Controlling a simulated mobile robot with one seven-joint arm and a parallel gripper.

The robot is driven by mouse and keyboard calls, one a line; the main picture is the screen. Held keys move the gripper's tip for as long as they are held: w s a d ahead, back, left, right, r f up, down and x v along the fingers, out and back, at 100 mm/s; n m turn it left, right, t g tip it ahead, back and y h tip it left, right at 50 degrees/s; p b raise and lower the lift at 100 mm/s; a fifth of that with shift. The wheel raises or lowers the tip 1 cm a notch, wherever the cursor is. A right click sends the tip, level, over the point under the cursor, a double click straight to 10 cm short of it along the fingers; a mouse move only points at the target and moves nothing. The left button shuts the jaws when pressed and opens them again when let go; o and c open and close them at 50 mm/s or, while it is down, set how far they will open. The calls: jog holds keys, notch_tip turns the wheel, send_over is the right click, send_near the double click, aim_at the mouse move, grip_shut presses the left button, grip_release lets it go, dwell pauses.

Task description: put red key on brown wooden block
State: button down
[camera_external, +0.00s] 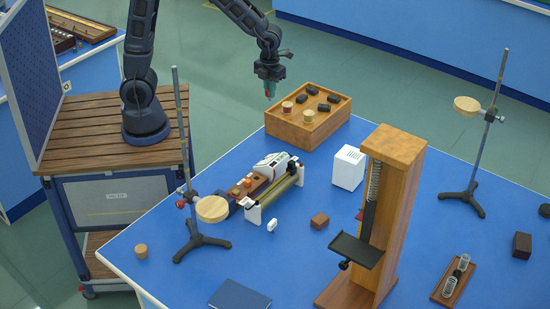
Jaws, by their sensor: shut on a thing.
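The key's exact shape is too small to make out. A small brown wooden block (320,220) lies on the bench, well below and to the right of the gripper in the picture. A second, darker brown block (522,245) lies near the right edge.
A wooden tray (305,136) with dark and round pieces stands close to the gripper. A tall wooden stand (394,190), a white box (348,168), a grey-white instrument (273,165) and two clamp stands (179,140) (488,130) rise from the bench. Clear bench surrounds the small brown block.

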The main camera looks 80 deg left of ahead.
jog(key=w+d+r, duration=0.1)
jog(key=w+d, duration=0.5)
jog(key=d, duration=0.3)
jog(key=r, duration=0.1)
send_over(320, 218)
jog(key=shift+n, duration=0.4)
notch_tip(320, 218, down, 19)
jog(key=shift+d, duration=0.1)
jog(key=shift+f, duration=0.1)
jog(key=c, duration=1.5)
grip_release()
